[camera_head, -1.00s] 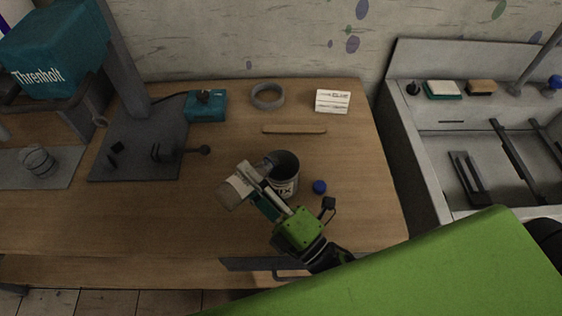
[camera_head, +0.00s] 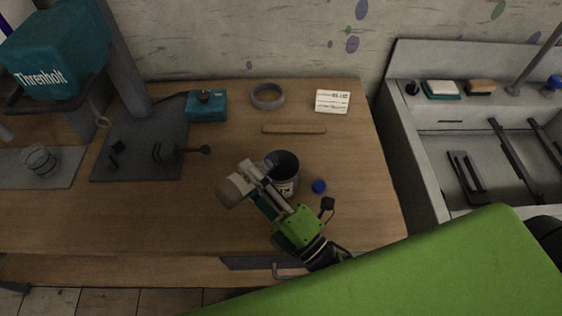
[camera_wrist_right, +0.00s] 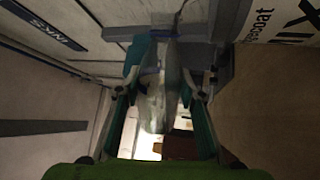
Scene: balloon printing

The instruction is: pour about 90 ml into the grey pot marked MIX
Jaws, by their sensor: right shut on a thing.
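The grey pot (camera_head: 291,186) marked MIX stands upright on the workbench, open at the top with a dark inside. My right gripper (camera_head: 262,187) is beside it, shut on a pale bottle (camera_head: 230,191). The bottle is tilted, its narrow end at the pot's left rim and its wide end out to the left. In the right wrist view the bottle (camera_wrist_right: 155,100) is between the teal fingers, and part of the pot's lettered side (camera_wrist_right: 285,22) shows at the top right. I cannot make out a stream or the level in the pot. My left gripper is not in view.
A blue cap (camera_head: 319,186) lies right of the pot. Behind are a wooden stick (camera_head: 294,129), a grey ring (camera_head: 267,104), a written card (camera_head: 332,110) and a teal box (camera_head: 207,114). A teal machine (camera_head: 50,60) stands left, a sink (camera_head: 470,150) right. The bench's front left is clear.

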